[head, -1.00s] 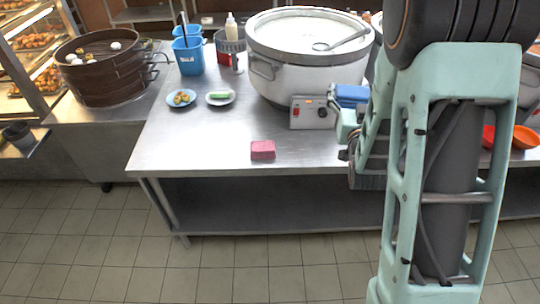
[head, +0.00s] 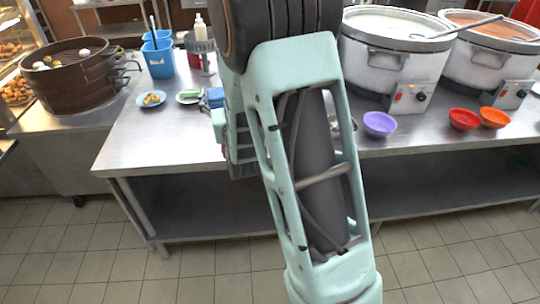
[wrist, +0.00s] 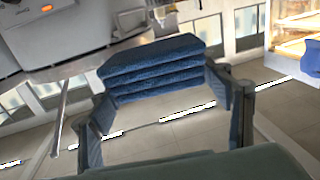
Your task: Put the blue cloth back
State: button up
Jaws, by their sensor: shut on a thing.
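The blue cloth (wrist: 153,68), folded in several layers, is between the two fingers of my gripper (wrist: 160,84) in the wrist view. My gripper is shut on its sides and holds it clear of other things in that view. In the head view only part of the blue cloth (head: 215,97) shows at the left edge of my arm, above the steel table (head: 150,140) and close to a plate with a green item. My fingers are mostly hidden behind my arm there.
Left on the table stand a blue bin (head: 158,60), a blue plate (head: 151,99) and a white plate (head: 187,98). A steamer basket (head: 72,78) is further left. Right are stockpots (head: 394,60), a purple bowl (head: 380,124), a red bowl (head: 463,119) and an orange bowl (head: 494,117).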

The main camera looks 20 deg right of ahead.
jog(key=w+d+f+m+h+b, duration=0.1)
jog(key=w+d+f+h+b, duration=0.1)
jog(key=f+b, duration=0.5)
jog(key=w+d+f+m+h+b, duration=0.1)
jog(key=w+d+f+b, duration=0.1)
jog(key=f+b, duration=0.5)
jog(key=shift+g, duration=0.4)
jog(key=d+f+b, duration=0.1)
jog(key=d+f, duration=0.1)
jog(key=d, duration=0.2)
jog(key=w+d+f+b, duration=0.1)
jog(key=d+f, duration=0.1)
jog(key=d, duration=0.2)
jog(key=w+d+f+b, duration=0.1)
jog(key=d+f, duration=0.1)
jog(key=d, duration=0.2)
jog(key=shift+w+d+f+b, duration=0.15)
jog(key=shift+d+f+b, duration=0.05)
jog(key=shift+f+b, duration=0.15)
jog(key=shift+w+d+f, duration=0.1)
jog(key=shift+d+f, duration=0.4)
jog(key=shift+f, duration=0.05)
jog(key=shift+d+f+b, duration=0.15)
jog(key=shift+f+b, duration=0.4)
jog(key=shift+f, duration=1.05)
jog(key=shift+f+b, duration=0.25)
jog(key=shift+b, duration=0.1)
jog(key=o, duration=1)
jog(key=shift+r, duration=0.15)
